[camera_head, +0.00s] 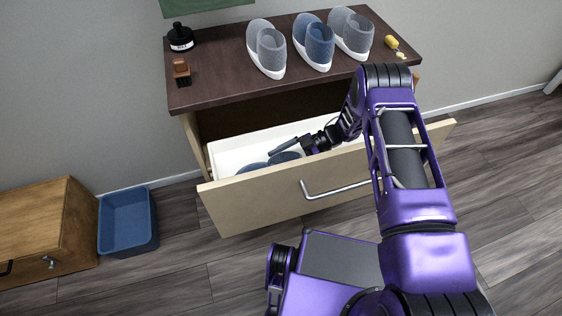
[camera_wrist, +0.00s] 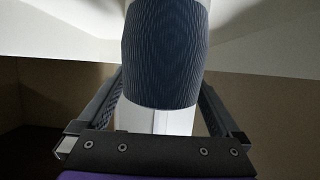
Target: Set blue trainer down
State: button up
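A blue knit trainer (camera_wrist: 165,50) with a white sole (camera_wrist: 150,118) fills the space between the fingers of my gripper (camera_wrist: 160,95) in the wrist view. The fingers lie along both its sides and look closed on it. In the head view my gripper (camera_head: 288,147) is low inside the open drawer (camera_head: 262,207). Dark blue trainer parts (camera_head: 284,157) show beside it, partly hidden by the drawer front. I cannot tell whether the held trainer touches the drawer floor. Another blue trainer (camera_head: 316,45) stands on the cabinet top (camera_head: 215,90).
Two grey trainers (camera_head: 265,48) (camera_head: 351,33) flank the blue one on top. A black bottle (camera_head: 180,37), a brown brush (camera_head: 181,72) and a yellow-handled item (camera_head: 392,43) lie near the ends. A blue bin (camera_head: 127,222) stands at left. The drawer's pale walls (camera_head: 222,158) surround my gripper.

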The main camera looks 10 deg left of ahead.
jog(key=v, duration=1.2)
jog(key=shift+r, duration=0.2)
